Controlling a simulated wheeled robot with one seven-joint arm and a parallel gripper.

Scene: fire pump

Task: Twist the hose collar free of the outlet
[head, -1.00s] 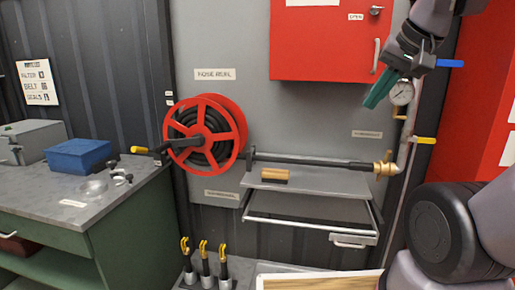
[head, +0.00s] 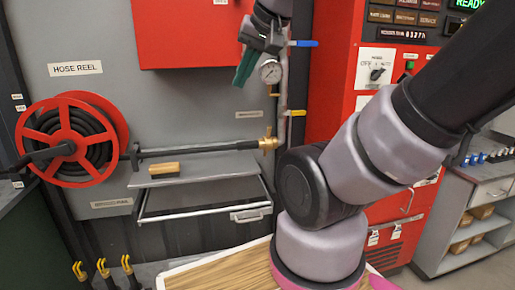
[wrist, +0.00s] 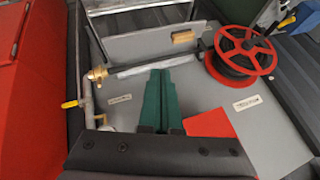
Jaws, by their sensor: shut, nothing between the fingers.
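The brass collar (head: 267,142) sits at the right end of the black hose (head: 200,149), against the outlet on the vertical pipe. The collar also shows at the left in the wrist view (wrist: 97,74), with the hose (wrist: 150,67) running right from it. My gripper (head: 238,82) has green fingers pointing down, in front of the grey panel, above and a little left of the collar, apart from it. In the wrist view the green fingers (wrist: 163,75) lie together, empty. The collar's join to the outlet is too small to make out.
A pressure gauge (head: 270,71) and blue (head: 303,43) and yellow (head: 298,113) levers are on the pipe beside my gripper. The red reel (head: 71,138) is at left. The panel between is clear.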

